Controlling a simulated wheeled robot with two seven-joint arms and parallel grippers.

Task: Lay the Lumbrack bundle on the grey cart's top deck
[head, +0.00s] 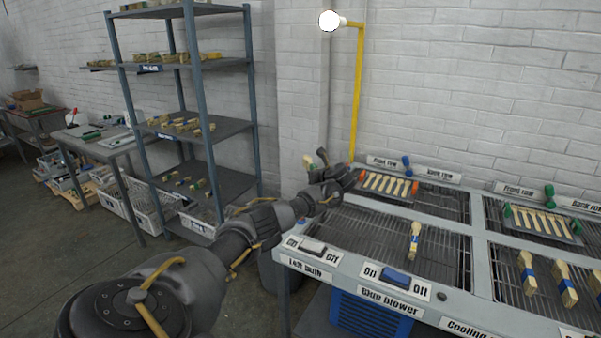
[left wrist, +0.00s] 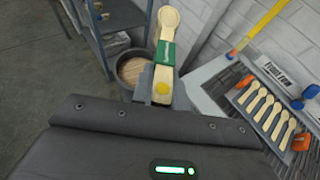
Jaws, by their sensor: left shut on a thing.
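My left gripper (head: 338,174) is over the back left corner of the machine bench in the head view. In the left wrist view my left gripper (left wrist: 160,92) is shut on a pale wooden spoon bundle (left wrist: 168,24) with a green band and a yellow dot. The band's lettering is too small to read, so I cannot confirm it is the Lumbrack bundle. My right gripper is not in view. I cannot make out a grey cart for certain in either view.
The machine bench (head: 333,258) has metal grates, a spoon rack (head: 388,187) and banded bundles, including one (head: 414,241) on the front grate. A blue-post shelf (head: 196,95) stands behind left. A grey table (head: 110,144) is farther left. A round bin (left wrist: 128,72) is below the gripper.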

